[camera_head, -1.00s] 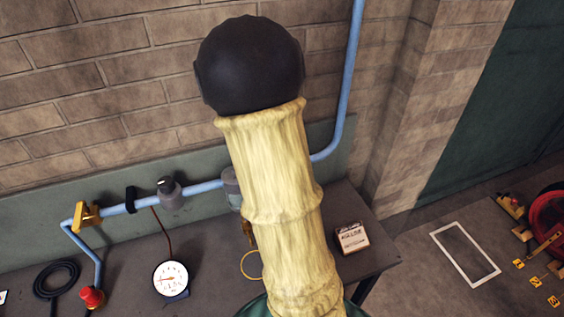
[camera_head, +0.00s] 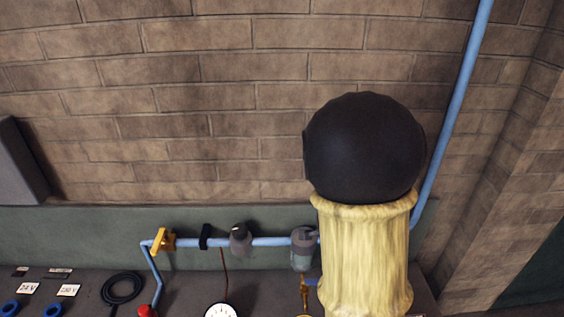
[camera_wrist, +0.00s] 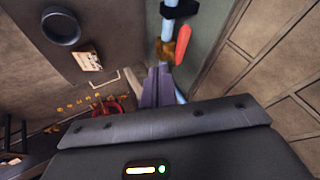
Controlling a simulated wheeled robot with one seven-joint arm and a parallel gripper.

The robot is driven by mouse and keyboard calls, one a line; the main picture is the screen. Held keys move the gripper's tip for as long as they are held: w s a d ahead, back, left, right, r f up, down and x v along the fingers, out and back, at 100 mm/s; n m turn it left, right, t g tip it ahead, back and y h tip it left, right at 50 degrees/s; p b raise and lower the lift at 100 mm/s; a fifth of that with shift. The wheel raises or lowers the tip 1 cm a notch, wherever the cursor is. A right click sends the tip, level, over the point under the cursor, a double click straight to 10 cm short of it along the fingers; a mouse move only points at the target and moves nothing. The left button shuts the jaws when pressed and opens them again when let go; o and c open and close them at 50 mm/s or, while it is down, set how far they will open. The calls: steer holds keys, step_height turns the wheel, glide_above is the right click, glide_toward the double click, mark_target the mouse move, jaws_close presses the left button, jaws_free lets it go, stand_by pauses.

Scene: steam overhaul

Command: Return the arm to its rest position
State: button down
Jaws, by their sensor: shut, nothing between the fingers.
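My arm (camera_head: 365,255), in a pale yellow sleeve with a black rounded joint (camera_head: 365,148) on top, stands upright in the right half of the head view. It hides part of the bench and pipe behind it. My gripper's fingers (camera_wrist: 157,86) show in the wrist view, close together with nothing between them. They point past the blue pipe (camera_wrist: 166,24) and an orange-yellow fitting (camera_wrist: 167,50) with a red handle (camera_wrist: 183,44); I cannot tell how far apart they are. The head view does not show the gripper.
A brick wall (camera_head: 200,100) rises behind the bench (camera_head: 75,276). Along it, the blue pipe carries a yellow valve (camera_head: 162,240) and grey fittings (camera_head: 241,240). A white gauge (camera_head: 220,310), black hose coil (camera_head: 122,288) and red knob (camera_head: 147,311) are on the bench. A grey box edge (camera_head: 20,165) stands left.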

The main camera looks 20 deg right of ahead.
steer(key=shift+a, duration=0.1)
steer(key=s+a+f+n+g+y+b, duration=0.1)
steer(key=s+a+f+n+y+b, duration=0.1)
steer(key=a+f+n+b, duration=0.3)
steer(key=s+a+f+n+g+y+b, duration=0.1)
steer(key=s+a+f+n+y+b, duration=0.2)
steer(key=a+n, duration=1)
step_height(320, 180, down, 3)
steer(key=s+b, duration=0.2)
steer(key=b, duration=0.1)
steer(key=shift+n+y+b, duration=0.3)
steer(key=shift+n, duration=0.1)
steer(key=shift+s, duration=0.15)
